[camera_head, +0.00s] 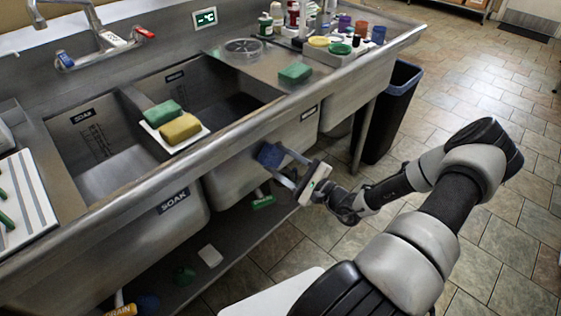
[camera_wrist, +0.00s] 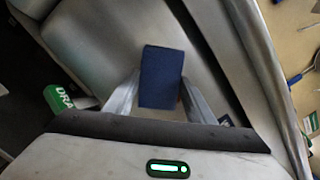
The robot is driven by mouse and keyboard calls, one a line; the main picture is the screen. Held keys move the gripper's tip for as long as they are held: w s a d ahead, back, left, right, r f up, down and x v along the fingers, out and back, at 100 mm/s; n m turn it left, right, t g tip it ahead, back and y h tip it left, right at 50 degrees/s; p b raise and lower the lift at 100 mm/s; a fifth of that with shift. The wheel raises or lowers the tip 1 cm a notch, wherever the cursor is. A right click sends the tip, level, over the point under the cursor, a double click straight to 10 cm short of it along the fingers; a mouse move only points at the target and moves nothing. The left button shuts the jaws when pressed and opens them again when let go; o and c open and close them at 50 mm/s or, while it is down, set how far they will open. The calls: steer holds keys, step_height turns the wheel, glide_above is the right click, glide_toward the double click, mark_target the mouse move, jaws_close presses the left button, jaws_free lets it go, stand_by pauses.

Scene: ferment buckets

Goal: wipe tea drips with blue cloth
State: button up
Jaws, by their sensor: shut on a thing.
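My gripper (camera_head: 284,163) is in front of the steel sink, below its front rim. It is shut on a blue cloth (camera_head: 269,155), which looks like a folded block. In the wrist view the blue cloth (camera_wrist: 161,77) sits between the two fingers (camera_wrist: 160,98). The cloth is close to the front wall of the sink; I cannot tell whether it touches. No tea drips can be made out in either view.
The steel sink rim (camera_head: 240,120) runs across above my gripper. A green sponge (camera_head: 163,113) and a yellow sponge (camera_head: 180,129) lie on the basin divider. Another green sponge (camera_head: 295,73), bottles and coloured lids stand on the right counter. A dark bin (camera_head: 388,110) stands right. A lower shelf (camera_head: 240,245) lies underneath.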

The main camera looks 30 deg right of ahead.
mark_target(283, 141)
steer(key=shift+w+a, duration=0.2)
steer(key=shift+w, duration=0.3)
steer(key=shift+w+d+b, duration=0.2)
steer(key=shift+w+d, duration=0.15)
steer(key=shift+d, duration=0.65)
steer(key=shift+w+d+b, duration=0.25)
steer(key=shift+w+d, duration=0.15)
steer(key=shift+d, duration=0.6)
steer(key=shift+w+d+b, duration=0.2)
steer(key=shift+w+d, duration=0.15)
steer(key=shift+d, duration=0.65)
steer(key=shift+w+d+r, duration=0.1)
steer(key=shift+w+d, duration=0.1)
steer(key=shift+d, duration=0.2)
steer(key=shift+s+a+p, duration=0.45)
steer(key=shift+a+p, duration=0.15)
steer(key=shift+a, duration=0.55)
steer(key=shift+s+a+p, duration=0.4)
steer(key=shift+a+p, duration=0.2)
steer(key=shift+a, duration=0.5)
steer(key=shift+s+a+p, duration=0.45)
steer(key=shift+a+p, duration=0.15)
steer(key=shift+a, duration=0.55)
steer(key=shift+a+r+p+v, duration=0.1)
steer(key=shift+p+v, duration=0.2)
steer(key=shift+v, duration=1.15)
steer(key=shift+a+r+p+v, duration=0.15)
steer(key=shift+p+v, duration=0.1)
steer(key=shift+v, duration=1.25)
